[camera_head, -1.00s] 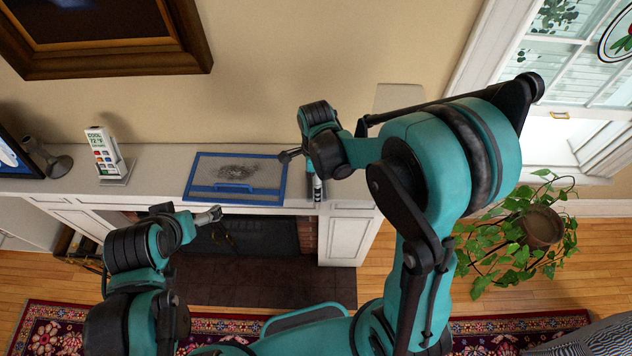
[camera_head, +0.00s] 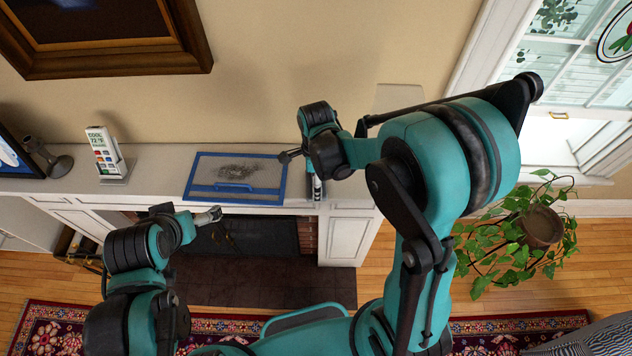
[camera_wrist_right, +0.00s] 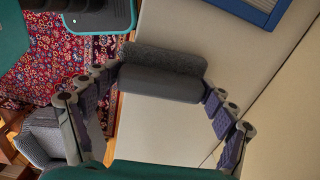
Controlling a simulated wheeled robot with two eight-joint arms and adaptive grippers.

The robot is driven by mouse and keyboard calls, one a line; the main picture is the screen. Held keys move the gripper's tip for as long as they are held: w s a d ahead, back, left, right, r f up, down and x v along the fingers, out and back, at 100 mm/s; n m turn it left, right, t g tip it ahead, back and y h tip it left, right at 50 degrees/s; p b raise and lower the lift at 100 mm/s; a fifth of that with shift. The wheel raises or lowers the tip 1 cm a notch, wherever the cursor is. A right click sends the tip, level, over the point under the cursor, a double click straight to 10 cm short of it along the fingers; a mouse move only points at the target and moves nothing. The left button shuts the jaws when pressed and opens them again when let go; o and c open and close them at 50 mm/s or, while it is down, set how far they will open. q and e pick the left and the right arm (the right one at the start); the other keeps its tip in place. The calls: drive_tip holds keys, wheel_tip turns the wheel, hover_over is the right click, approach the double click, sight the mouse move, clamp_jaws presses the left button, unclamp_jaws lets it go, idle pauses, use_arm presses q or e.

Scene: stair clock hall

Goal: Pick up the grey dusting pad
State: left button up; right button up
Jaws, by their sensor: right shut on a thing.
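The grey dusting pad (camera_wrist_right: 163,75) shows in the right wrist view as a dark grey block with a rougher, fuzzy layer along its upper side. My right gripper (camera_wrist_right: 162,84) has its two fingers against the pad's two ends and is shut on it. The pale mantel shelf lies behind it in that view; I cannot tell whether the pad touches it. In the head view my right gripper (camera_head: 301,172) is over the right part of the shelf, and the pad is hidden or too small to make out. My left gripper (camera_head: 210,215) is in front of the shelf, holding nothing visible; its jaw opening is unclear.
A blue-framed panel (camera_head: 237,178) with a dark dusty smudge lies on the mantel shelf (camera_head: 150,172), left of my right gripper. A small display stand (camera_head: 106,155) and a dark candlestick-like object (camera_head: 54,161) stand farther left. A potted plant (camera_head: 540,227) is at the right.

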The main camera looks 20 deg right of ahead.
drive_tip(key=shift+c, duration=0.2)
drive_tip(key=shift+r, duration=0.35)
drive_tip(key=c, duration=0.7)
drive_tip(key=shift+o, duration=0.2)
drive_tip(key=r, duration=0.4)
drive_tip(key=shift+s+d, duration=0.3)
drive_tip(key=shift+s, duration=0.1)
drive_tip(key=s+d+r, duration=0.5)
drive_tip(key=s+r, duration=0.1)
drive_tip(key=s, duration=0.3)
drive_tip(key=shift+s+r, duration=0.15)
drive_tip(key=shift+s, duration=0.05)
drive_tip(key=o, duration=0.7)
drive_tip(key=shift+a, duration=0.1)
drive_tip(key=shift+w, duration=0.15)
